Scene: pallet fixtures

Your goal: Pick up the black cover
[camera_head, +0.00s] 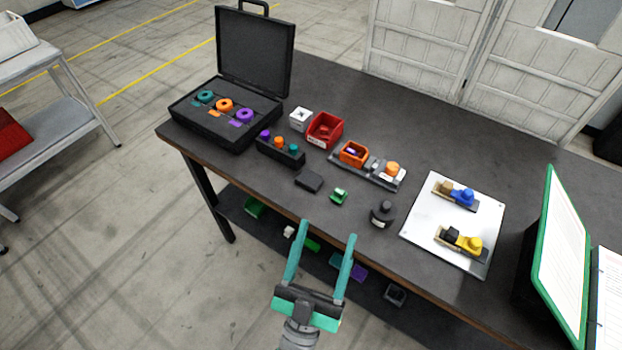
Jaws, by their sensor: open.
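Two black pieces lie on the dark table (340,92) and could be the black cover; I cannot tell which from this view. One is a flat, square black piece (308,180) near the front edge. The other is a round black piece with a raised knob (382,213), further right. My gripper (328,230) is open and empty, with two teal fingers pointing toward the table. In the picture it is below both pieces, in front of the table's front edge, and touches neither.
A small green piece (339,196) sits between the two black pieces. Behind are a black peg holder (281,154), a red bin (325,130) and a grey fixture (384,181). A white plate (425,225) with two assemblies is right; an open black case (205,125) is left.

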